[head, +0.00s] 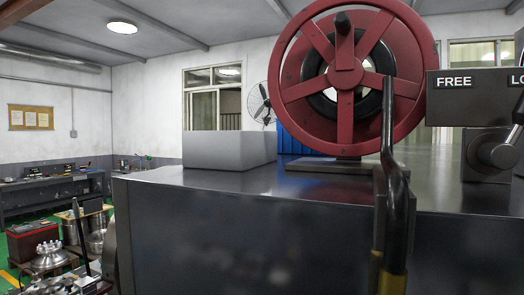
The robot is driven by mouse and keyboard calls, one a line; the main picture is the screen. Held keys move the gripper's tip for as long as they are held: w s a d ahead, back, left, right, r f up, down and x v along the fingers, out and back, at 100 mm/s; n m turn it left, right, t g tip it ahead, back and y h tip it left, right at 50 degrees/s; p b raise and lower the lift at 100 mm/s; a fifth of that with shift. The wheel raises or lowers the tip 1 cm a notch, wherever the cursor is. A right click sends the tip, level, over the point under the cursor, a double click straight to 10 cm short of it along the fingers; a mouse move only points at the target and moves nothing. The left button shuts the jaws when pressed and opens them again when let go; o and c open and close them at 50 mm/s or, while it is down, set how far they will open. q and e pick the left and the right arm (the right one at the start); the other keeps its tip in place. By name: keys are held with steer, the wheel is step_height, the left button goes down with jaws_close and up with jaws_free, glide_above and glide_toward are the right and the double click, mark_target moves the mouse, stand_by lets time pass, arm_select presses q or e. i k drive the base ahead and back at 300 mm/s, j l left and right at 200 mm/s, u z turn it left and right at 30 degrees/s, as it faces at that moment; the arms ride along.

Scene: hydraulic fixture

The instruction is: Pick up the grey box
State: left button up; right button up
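The grey box (229,151) sits on top of the dark metal cabinet (250,230), near its left end. It is light grey with plain sides. Its front and right sides show, and nothing blocks it from the front. Neither of my grippers shows in the head view.
A large red handwheel (345,130) stands on the cabinet right of the box. A black lever (391,160) rises in front of it. A grey unit marked FREE (455,97) is at the right. A blue object (293,140) is behind. Machine parts (50,257) crowd the lower left.

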mark_target(231, 150)
steer(key=i+j+z, duration=0.25)
steer(key=j, duration=0.3)
steer(key=j+z, duration=0.3)
steer(key=j, duration=0.25)
steer(key=i+j+z, duration=0.25)
steer(key=j, duration=0.4)
steer(key=k+j+z, duration=0.1)
steer(key=j+z, duration=0.2)
steer(key=j, duration=0.3)
steer(key=j+z, duration=0.25)
steer(key=j, duration=0.35)
steer(key=k+j+z, duration=0.15)
steer(key=j+z, duration=0.15)
steer(key=j, duration=0.3)
steer(key=k+j+z, duration=0.25)
steer(key=j, duration=0.35)
steer(key=i+j, duration=0.05)
steer(key=i, duration=0.05)
